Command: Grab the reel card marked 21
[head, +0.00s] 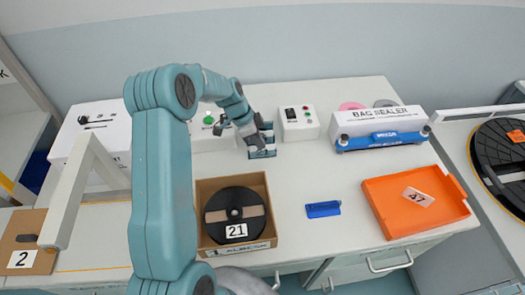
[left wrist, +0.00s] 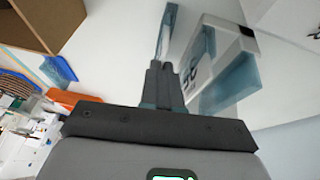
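A white card marked 21 (head: 236,231) lies at the front of a black reel (head: 235,208) in an open cardboard box (head: 222,252). My left gripper (head: 258,140) is well behind that box, at a small blue and white rack (head: 262,153). In the left wrist view its two dark fingers (left wrist: 163,82) are close together and look shut. No card shows clearly between them. The rack (left wrist: 225,85) is just right of the fingers, with a white face bearing dark marks I cannot read. A thin blue plate (left wrist: 168,30) stands beyond the fingertips. My right gripper is not in view.
A white switch box (head: 300,124) and a bag sealer (head: 380,125) stand right of the rack. An orange tray (head: 450,212) holds a card marked 47 (head: 418,197). A blue block (head: 323,209) lies on the table. The table between is clear.

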